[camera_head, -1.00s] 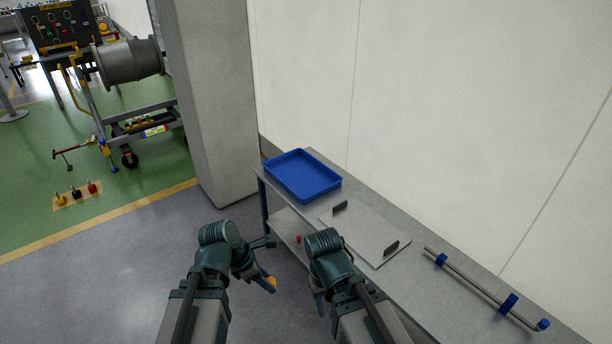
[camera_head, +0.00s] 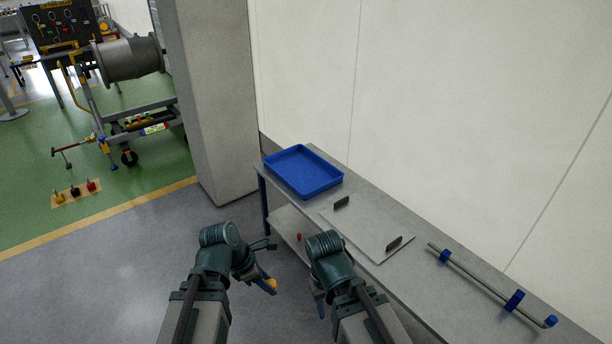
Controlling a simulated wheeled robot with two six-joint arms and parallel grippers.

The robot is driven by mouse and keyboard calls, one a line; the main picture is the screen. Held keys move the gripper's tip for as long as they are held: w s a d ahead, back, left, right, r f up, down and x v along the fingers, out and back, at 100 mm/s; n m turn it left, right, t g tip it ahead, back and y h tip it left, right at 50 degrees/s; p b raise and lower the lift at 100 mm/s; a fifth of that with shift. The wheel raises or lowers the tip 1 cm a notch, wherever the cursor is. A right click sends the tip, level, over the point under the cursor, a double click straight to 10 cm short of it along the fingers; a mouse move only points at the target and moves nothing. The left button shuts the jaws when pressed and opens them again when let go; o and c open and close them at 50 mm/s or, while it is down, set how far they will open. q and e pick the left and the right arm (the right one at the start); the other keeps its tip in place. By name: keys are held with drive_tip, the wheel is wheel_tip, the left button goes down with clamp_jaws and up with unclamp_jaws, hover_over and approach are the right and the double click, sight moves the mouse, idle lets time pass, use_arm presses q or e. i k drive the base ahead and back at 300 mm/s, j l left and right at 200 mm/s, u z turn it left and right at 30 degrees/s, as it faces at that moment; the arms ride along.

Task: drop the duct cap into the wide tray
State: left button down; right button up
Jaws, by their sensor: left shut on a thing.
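The wide tray (camera_head: 322,191) is a blue, shallow, empty tray on the far left end of the grey bench. My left gripper (camera_head: 268,279) is in front of the bench, low and to the left of it, apart from the tray. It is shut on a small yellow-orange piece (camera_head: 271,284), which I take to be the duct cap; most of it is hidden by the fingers. My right gripper (camera_head: 318,297) hangs beside the bench's front edge, mostly hidden behind its own arm, and its jaws cannot be made out.
On the bench (camera_head: 408,219) lie a flat plate with two dark handles (camera_head: 367,236) and a grey pipe with blue fittings (camera_head: 482,281). A small red object (camera_head: 299,237) is on the lower shelf. A pillar (camera_head: 214,100) stands left of the bench. The grey floor at left is clear.

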sight(300, 173)
drive_tip(key=i+j+z, duration=0.2)
drive_tip(key=i, duration=0.35)
drive_tip(key=i+j+z, duration=0.25)
drive_tip(key=i+j, duration=0.25)
drive_tip(key=i+j+z, duration=0.2)
drive_tip(key=i+j, duration=0.25)
drive_tip(key=i+j+z, duration=0.2)
drive_tip(key=i+j, duration=0.25)
drive_tip(key=j, duration=0.15)
drive_tip(key=i+j+z, duration=0.25)
drive_tip(key=j, duration=0.4)
drive_tip(key=i, duration=0.1)
